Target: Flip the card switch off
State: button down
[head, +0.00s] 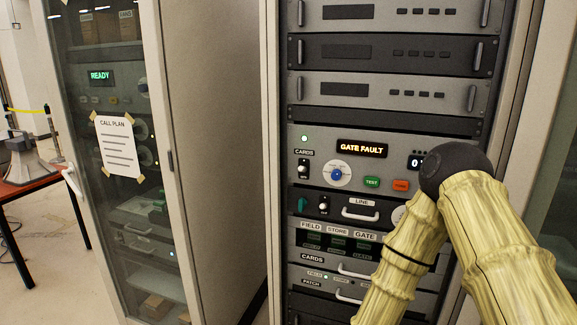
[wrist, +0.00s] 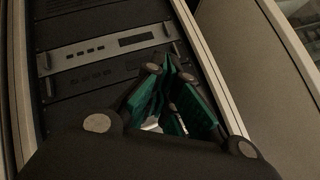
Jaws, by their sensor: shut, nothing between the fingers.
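The card switch (head: 303,168) is a small toggle under a CARDS label (head: 304,153) on the grey panel of the right rack, in the head view. Its pale part shows at the top, but it is too small to tell its position surely. In the head view my arm covers the panel's right side, and the gripper is hidden. The card switch cannot be made out in the wrist view.
The panel also has an amber GATE FAULT display (head: 361,149), a blue knob (head: 337,174), a green TEST button (head: 371,182) and a red button (head: 401,185). Handles (head: 360,213) stick out below. A glass-doored cabinet (head: 125,220) stands left, beside a red-topped table (head: 25,187).

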jog(key=w+a+r+m+t+p, duration=0.1)
jog(key=w+a+r+m+t, duration=0.15)
jog(key=w+r, duration=0.55)
jog(key=m+t+h+p, duration=0.5)
jog(key=m+h+p, duration=0.15)
jog(key=m, duration=0.55)
send_near(301, 167)
jog(key=r, duration=0.2)
jog(key=shift+f+x, duration=0.15)
jog(key=shift+x, duration=2.2)
jog(key=shift+f+x, duration=0.1)
jog(key=shift+x, duration=2.25)
jog(key=shift+f+b, duration=0.75)
jog(key=shift+r, duration=0.25)
jog(key=shift+s+r, duration=0.1)
jog(key=shift+r, duration=0.3)
